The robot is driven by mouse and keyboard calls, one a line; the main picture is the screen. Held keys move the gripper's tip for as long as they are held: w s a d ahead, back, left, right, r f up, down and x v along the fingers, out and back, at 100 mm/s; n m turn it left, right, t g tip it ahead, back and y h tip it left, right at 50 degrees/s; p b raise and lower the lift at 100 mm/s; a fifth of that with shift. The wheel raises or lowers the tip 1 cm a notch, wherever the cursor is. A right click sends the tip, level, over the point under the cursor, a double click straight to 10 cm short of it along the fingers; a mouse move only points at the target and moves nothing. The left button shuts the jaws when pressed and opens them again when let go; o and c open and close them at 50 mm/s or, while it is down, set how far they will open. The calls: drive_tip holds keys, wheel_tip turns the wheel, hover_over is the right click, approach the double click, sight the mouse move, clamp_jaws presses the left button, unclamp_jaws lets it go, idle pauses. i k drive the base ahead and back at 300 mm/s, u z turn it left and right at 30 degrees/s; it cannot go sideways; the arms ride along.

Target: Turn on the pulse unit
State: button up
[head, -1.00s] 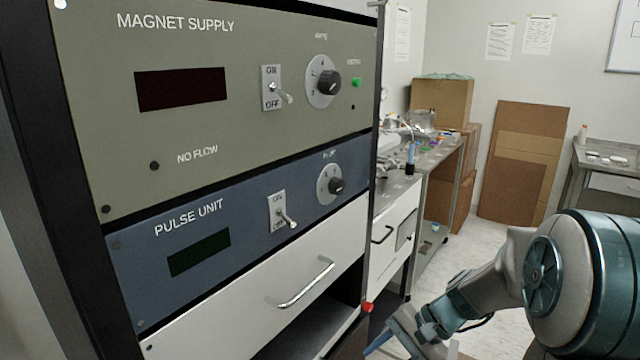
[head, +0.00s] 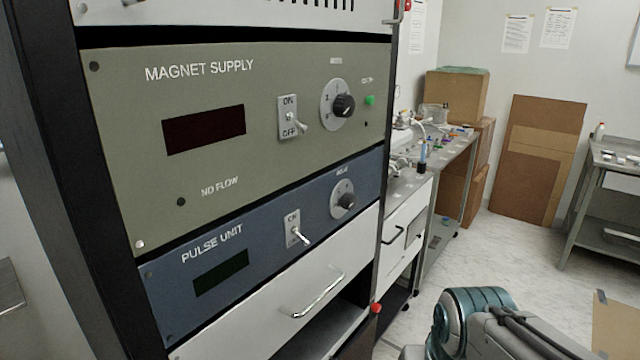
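The pulse unit (head: 262,236) is a blue panel in the rack, below the grey-green magnet supply (head: 215,100). Its toggle switch (head: 298,230) has a metal lever that points down and outward, on a plate marked ON at the top. Its small display (head: 221,272) is dark. A black knob (head: 346,200) on a white dial sits to the right of the switch. Part of my arm shows at the bottom right, apart from the rack. My gripper is outside the picture.
A white drawer (head: 270,325) with a bar handle (head: 318,296) is under the pulse unit. The magnet supply has its own toggle switch (head: 291,118) and a lit green button (head: 370,100). A bench (head: 458,160) and cardboard boxes stand behind.

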sight(305, 242)
drive_tip(key=u, duration=1.9)
drive_tip(key=k, duration=1)
drive_tip(key=z, duration=0.6)
drive_tip(key=i, duration=0.5)
